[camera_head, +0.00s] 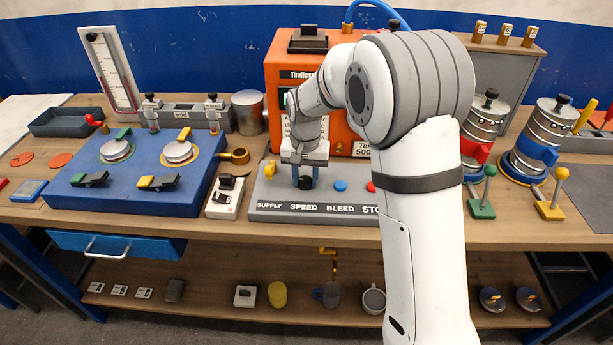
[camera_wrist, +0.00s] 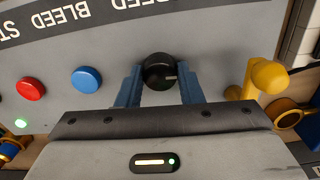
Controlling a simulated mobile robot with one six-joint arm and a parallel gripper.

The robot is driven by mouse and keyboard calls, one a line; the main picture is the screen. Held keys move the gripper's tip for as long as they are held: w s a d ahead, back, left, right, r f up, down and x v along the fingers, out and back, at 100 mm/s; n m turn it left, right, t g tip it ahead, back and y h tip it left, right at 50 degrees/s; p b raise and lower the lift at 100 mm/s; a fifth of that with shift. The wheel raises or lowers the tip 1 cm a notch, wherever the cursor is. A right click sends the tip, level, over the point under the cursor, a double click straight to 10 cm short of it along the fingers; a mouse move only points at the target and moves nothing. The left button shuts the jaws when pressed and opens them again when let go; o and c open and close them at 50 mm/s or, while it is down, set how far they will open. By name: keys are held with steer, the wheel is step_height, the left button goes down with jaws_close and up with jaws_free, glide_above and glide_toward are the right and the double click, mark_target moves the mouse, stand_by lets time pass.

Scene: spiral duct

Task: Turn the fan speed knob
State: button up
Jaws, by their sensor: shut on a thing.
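The fan speed knob (camera_wrist: 158,72) is a round black knob with a pale pointer line, on the grey control panel (camera_wrist: 210,45). In the head view the knob (camera_head: 305,183) shows just below my gripper, above the label SPEED. My gripper (camera_head: 305,172) points down at the panel, and its blue fingers stand on either side of the knob. In the wrist view my gripper (camera_wrist: 160,88) is shut on the knob, which lies between the two fingertips. The pointer line faces right in that view.
A yellow supply lever (camera_wrist: 262,80) stands beside the knob. A blue button (camera_wrist: 86,79) and a red button (camera_wrist: 31,88) lie on the other side. The orange unit (camera_head: 285,75) rises behind the panel. A white box with a black switch (camera_head: 227,195) stands left of it.

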mark_target(305, 179)
steer(key=o, duration=1)
step_height(305, 179, up, 8)
steer(key=shift+f, duration=0.1)
steer(key=s+d+t, duration=0.1)
steer(key=s+d, duration=0.4)
steer(key=s, duration=0.3)
steer(key=s+d+r+t, duration=0.1)
steer(key=s+d, duration=0.5)
steer(key=s, duration=0.3)
steer(key=s+d+r+n, duration=0.1)
steer(key=s+d, duration=0.4)
steer(key=s, duration=0.4)
steer(key=shift+s+d+r+t, duration=0.2)
steer(key=shift+d+r+t, duration=0.05)
steer(key=shift+d+t, duration=0.15)
